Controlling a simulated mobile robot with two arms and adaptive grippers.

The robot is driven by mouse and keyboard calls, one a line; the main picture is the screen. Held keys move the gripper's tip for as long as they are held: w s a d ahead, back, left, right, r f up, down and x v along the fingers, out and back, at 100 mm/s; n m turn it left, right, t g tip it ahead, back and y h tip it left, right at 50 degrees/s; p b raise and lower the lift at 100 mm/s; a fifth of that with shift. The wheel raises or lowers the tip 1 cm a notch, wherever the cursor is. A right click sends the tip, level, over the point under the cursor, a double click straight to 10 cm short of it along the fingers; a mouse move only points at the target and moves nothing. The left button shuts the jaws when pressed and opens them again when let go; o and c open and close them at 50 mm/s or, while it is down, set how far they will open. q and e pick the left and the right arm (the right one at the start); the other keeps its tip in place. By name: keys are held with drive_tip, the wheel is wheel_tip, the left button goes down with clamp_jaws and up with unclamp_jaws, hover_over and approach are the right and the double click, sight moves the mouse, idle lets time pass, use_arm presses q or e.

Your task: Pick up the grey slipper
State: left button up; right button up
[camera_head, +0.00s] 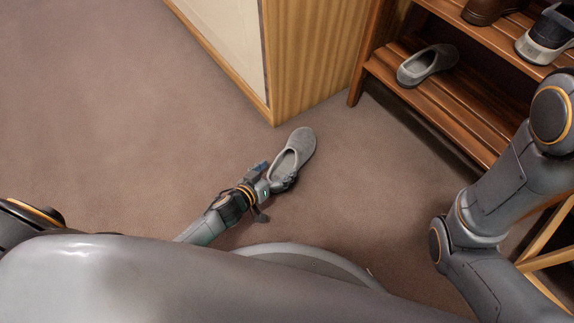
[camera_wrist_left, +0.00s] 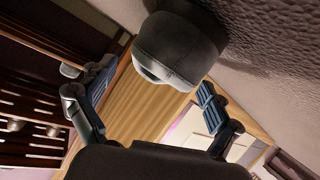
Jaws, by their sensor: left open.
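A grey slipper (camera_head: 306,143) lies on the carpet near the wooden cabinet's corner, its closed toe pointing away from me. My left gripper (camera_head: 271,178) is open at the slipper's near, heel end and overlaps it in the head view. In the left wrist view the slipper (camera_wrist_left: 185,52) shows ahead of the open left gripper (camera_wrist_left: 150,82), its end facing the space between the two fingers. I cannot tell whether a finger touches it. A similar grey slipper (camera_head: 427,66) stands on the lower rack shelf. My right gripper is out of view.
A wooden shoe rack (camera_head: 451,100) stands at the right, with a brown shoe (camera_head: 487,11) and a sneaker (camera_head: 548,36) on its upper shelf. A wooden cabinet (camera_head: 312,58) stands just behind the floor slipper. The carpet (camera_head: 110,120) at the left is clear.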

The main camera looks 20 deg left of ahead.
sight(291, 157)
use_arm(q)
drive_tip(key=b+x, duration=0.1)
drive_tip(key=x, duration=0.2)
drive_tip(key=shift+w, duration=0.25)
drive_tip(key=c, duration=1.3)
